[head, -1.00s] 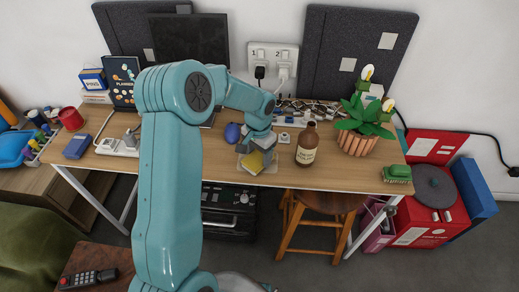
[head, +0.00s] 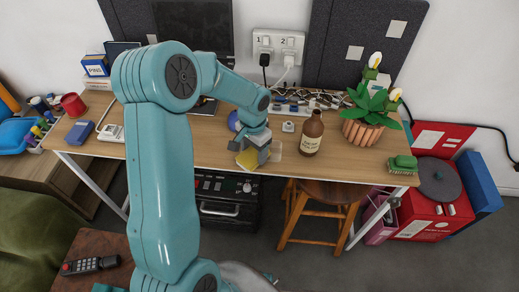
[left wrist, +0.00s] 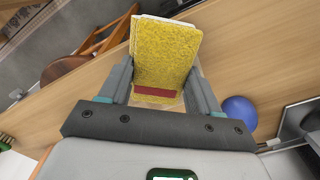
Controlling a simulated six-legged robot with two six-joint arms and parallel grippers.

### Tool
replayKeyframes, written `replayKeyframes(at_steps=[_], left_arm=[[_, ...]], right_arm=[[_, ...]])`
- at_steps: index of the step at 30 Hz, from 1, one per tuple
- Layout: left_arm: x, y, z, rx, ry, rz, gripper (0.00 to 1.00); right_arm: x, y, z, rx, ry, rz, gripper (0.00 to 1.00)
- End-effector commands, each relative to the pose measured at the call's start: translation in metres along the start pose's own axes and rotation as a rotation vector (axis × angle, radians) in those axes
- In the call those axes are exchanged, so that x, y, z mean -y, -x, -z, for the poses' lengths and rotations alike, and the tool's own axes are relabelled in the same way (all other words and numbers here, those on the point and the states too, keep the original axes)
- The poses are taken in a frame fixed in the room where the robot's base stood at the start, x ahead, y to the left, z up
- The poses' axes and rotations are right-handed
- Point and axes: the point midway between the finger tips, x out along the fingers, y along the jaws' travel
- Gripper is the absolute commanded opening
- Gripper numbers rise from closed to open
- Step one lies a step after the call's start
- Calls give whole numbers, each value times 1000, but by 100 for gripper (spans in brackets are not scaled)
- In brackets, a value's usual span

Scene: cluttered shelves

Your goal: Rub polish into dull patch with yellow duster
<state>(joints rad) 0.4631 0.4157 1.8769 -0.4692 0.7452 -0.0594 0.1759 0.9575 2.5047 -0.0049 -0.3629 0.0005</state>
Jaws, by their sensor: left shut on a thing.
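The yellow duster (head: 247,159) is held in my left gripper (head: 257,154), low over the desk's front edge. In the left wrist view the duster (left wrist: 165,52) is a fuzzy yellow pad with a red band, between the two fingers of my left gripper (left wrist: 160,88). Whether it touches the wood is hard to tell. A paler patch (head: 277,148) shows on the desk just right of the gripper, partly hidden by it. A brown bottle (head: 311,142) with a cream label stands upright right of this patch. My right gripper is not in view.
The wooden desk (head: 210,150) has a blue ball (head: 233,121) behind the gripper, also in the left wrist view (left wrist: 239,113). A potted plant (head: 368,120) and green brush (head: 403,164) stand at the right. A stool (head: 322,195) is below the front edge.

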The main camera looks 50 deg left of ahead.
Motion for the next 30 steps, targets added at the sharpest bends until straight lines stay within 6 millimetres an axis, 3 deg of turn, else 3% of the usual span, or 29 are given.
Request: replayKeyframes(at_steps=[30], left_arm=[[36,1,48,-1,1,0,29]], right_arm=[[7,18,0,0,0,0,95]])
